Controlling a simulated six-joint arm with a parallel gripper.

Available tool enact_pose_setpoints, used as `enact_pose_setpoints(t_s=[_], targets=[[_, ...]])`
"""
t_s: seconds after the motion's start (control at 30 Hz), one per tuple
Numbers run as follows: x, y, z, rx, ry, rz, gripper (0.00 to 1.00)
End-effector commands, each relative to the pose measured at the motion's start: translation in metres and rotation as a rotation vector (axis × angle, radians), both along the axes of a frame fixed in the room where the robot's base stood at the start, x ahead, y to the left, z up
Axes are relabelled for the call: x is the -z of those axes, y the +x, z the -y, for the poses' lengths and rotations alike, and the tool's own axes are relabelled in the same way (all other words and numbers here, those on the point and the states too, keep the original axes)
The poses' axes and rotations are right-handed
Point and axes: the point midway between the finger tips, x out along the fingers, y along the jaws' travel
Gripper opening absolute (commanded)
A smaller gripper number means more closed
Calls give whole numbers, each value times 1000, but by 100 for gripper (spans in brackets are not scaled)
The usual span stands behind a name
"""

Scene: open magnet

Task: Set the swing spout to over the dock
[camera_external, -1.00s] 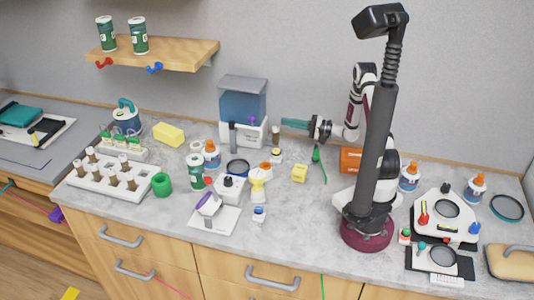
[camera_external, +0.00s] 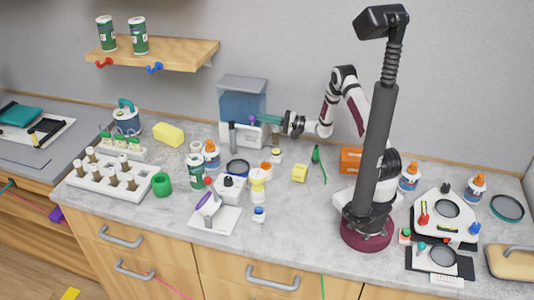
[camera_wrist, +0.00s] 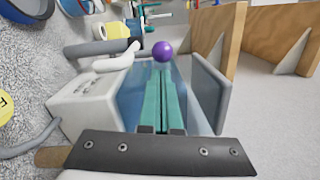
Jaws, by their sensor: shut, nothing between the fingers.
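A dispenser with a blue tank (camera_external: 241,100) and white base (camera_external: 246,142) stands against the back wall. A purple ball knob (camera_external: 252,119) is at its front right; it also shows in the wrist view (camera_wrist: 163,51). A grey cylinder (camera_external: 233,139) stands at its front, beside a white curved tube (camera_wrist: 118,62), perhaps the swing spout. I cannot tell which part is the dock. My gripper (camera_external: 264,118) has teal fingers, shut and empty, reaching in from the right with its tips close to the knob. In the wrist view my gripper (camera_wrist: 157,90) overlaps the tank; contact is unclear.
A dark-rimmed round dish (camera_external: 237,168) and a white device (camera_external: 229,188) are in front of the dispenser. A yellow cube (camera_external: 300,173) and an orange box (camera_external: 350,160) lie to the right. A wooden shelf (camera_external: 175,52) hangs at upper left.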

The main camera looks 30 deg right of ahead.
Motion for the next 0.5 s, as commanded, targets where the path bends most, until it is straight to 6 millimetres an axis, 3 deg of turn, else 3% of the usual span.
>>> enact_pose_setpoints(t_s=[0.5], targets=[[0,-2,-3,21,1,-2,0]])
